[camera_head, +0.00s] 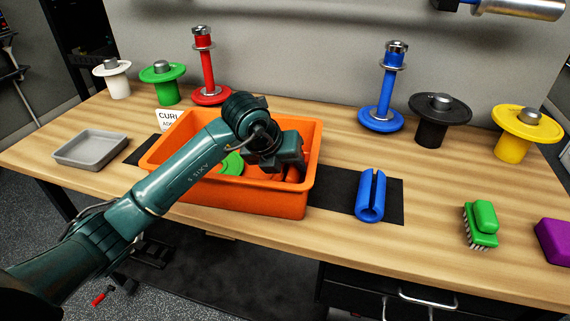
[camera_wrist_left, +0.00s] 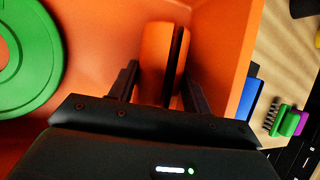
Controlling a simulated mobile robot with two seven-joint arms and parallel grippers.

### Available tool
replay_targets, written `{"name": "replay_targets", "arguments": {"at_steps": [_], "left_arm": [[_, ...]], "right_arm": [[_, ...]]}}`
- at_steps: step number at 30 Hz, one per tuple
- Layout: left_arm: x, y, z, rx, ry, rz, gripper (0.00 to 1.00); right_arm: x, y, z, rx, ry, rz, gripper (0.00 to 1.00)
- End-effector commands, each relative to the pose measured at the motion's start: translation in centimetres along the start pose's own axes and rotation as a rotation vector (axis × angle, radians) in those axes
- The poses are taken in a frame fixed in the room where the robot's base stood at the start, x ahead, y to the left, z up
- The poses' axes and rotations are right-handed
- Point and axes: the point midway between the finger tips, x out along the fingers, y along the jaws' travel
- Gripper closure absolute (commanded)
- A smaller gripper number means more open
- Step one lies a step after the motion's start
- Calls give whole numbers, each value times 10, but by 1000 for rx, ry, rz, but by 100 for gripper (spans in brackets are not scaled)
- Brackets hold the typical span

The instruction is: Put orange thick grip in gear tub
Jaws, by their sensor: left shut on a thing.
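The orange gear tub (camera_head: 262,199) stands on the wooden bench at the centre of the head view. My left gripper (camera_head: 280,172) reaches down inside the tub, toward its right side. In the left wrist view my left gripper (camera_wrist_left: 160,85) is shut on the orange thick grip (camera_wrist_left: 155,55), a cylinder with a dark slit along it. The grip is inside the tub walls; I cannot tell whether it touches the floor. A green disc (camera_head: 232,163) lies in the tub and also shows in the left wrist view (camera_wrist_left: 25,55). My right gripper is not in view.
A blue slit grip (camera_head: 369,198) lies on the dark mat (camera_head: 330,194) right of the tub. A green brush (camera_head: 481,225) and a purple block (camera_head: 554,241) are further right. A grey tray (camera_head: 91,151) is at left. Several coloured stands line the back.

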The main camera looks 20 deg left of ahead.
Motion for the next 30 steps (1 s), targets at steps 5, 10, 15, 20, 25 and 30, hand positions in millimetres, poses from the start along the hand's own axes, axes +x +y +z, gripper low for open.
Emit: {"name": "replay_targets", "arguments": {"at_steps": [5,10,15,20,25,30], "left_arm": [[2,0,-1,1,-4,-2,80],[3,0,-1,1,-2,-1,42],[2,0,-1,0,-2,-1,42],[-5,0,0,0,-3,-1,42],[-34,1,0,2,-7,-1,42],[-71,0,0,2,-7,-1,42]], "right_arm": [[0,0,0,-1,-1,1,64],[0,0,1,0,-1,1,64],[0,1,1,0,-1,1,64],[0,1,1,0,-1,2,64],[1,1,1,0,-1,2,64],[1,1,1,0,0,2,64]]}}
